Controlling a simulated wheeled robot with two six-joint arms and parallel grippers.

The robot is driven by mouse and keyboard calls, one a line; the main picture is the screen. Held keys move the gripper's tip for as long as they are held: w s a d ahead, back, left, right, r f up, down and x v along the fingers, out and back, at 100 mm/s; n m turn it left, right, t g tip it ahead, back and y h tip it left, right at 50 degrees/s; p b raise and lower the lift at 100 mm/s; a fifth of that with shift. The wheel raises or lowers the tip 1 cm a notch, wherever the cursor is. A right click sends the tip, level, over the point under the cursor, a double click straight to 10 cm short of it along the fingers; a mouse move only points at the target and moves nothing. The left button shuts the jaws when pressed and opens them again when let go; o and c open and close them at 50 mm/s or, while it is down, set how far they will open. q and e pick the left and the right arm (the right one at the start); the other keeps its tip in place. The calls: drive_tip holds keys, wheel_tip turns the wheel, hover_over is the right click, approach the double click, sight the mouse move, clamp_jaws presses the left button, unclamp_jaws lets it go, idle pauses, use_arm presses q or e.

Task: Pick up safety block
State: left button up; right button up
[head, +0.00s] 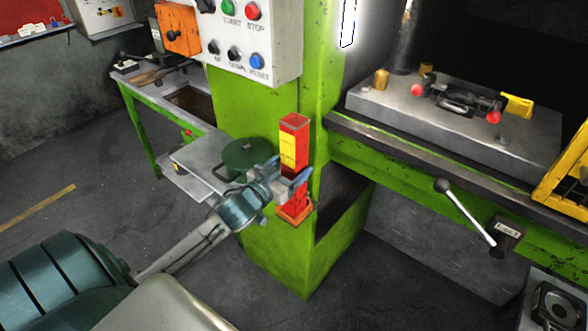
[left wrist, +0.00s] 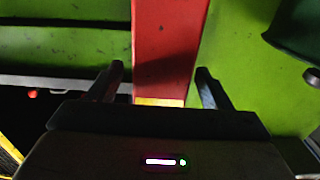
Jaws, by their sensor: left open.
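The safety block (head: 294,133) is a tall red post with a yellow label, standing upright in an orange holder (head: 294,215) on the green press frame. My left gripper (head: 291,178) is open at the block's lower half, its fingers reaching toward its sides. In the left wrist view the red block (left wrist: 170,45) stands between the two open fingers (left wrist: 160,85), with a gap on each side. Part of the block is hidden behind the gripper in the head view. My right gripper is not in view.
The control panel (head: 243,40) hangs above. The press bed (head: 450,120) and a lever (head: 466,212) are to the right. Open floor lies to the left.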

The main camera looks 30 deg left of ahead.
use_arm(q)
drive_tip(key=shift+w+d+r, duration=0.1)
drive_tip(key=shift+w, duration=1.6)
clamp_jaws()
drive_tip(key=shift+r, duration=0.15)
